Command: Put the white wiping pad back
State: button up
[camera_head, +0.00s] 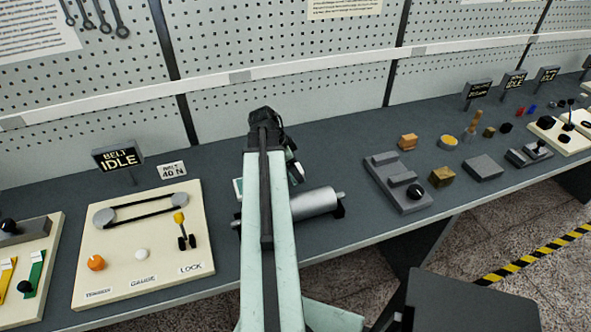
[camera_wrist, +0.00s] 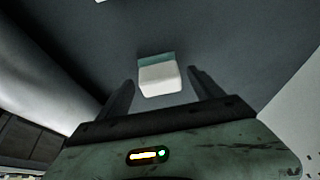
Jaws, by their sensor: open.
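The white wiping pad (camera_wrist: 160,80) is a small white block with a teal band along one edge. In the wrist view it lies on the dark bench top, lined up between the fingers of my gripper (camera_wrist: 163,92). My gripper is open and holds nothing; whether the fingertips reach around the pad or stop short of it is hard to tell. In the head view a small white and teal piece, apparently the pad (camera_head: 238,187), shows at the left edge of my arm. My arm hides most of the gripper there.
A grey metal roller (camera_head: 314,202) lies close to the right of my arm; it also shows in the wrist view (camera_wrist: 38,62). A cream belt board (camera_head: 150,255) stands to the left. A grey fixture (camera_head: 398,180) and small blocks stand farther right. A pegboard wall rises behind the bench (camera_head: 355,228).

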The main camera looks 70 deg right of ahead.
jog(key=p+v, duration=0.7)
jog(key=v, duration=0.3)
jog(key=shift+p, duration=0.4)
jog(key=w+a+f+n+t, duration=0.1)
jog(key=w+a+n+t, duration=0.2)
jog(key=w+a+n, duration=1.35)
jog(key=w+a+n+y, duration=0.1)
jog(key=w+a+n, duration=0.3)
jog(key=a, duration=0.9)
jog(key=w+a+n+y, duration=0.1)
jog(key=w+a+n, duration=0.2)
jog(key=a, duration=0.9)
jog(key=w+a+f+n, duration=0.1)
jog(key=w+a+n, duration=0.3)
jog(key=a, duration=0.9)
jog(key=w, duration=0.3)
jog(key=shift+w+a+n+t+y, duration=0.3)
jog(key=shift+w+a+n+y, duration=0.05)
jog(key=shift+y, duration=0.05)
jog(key=shift+f+b, duration=0.6)
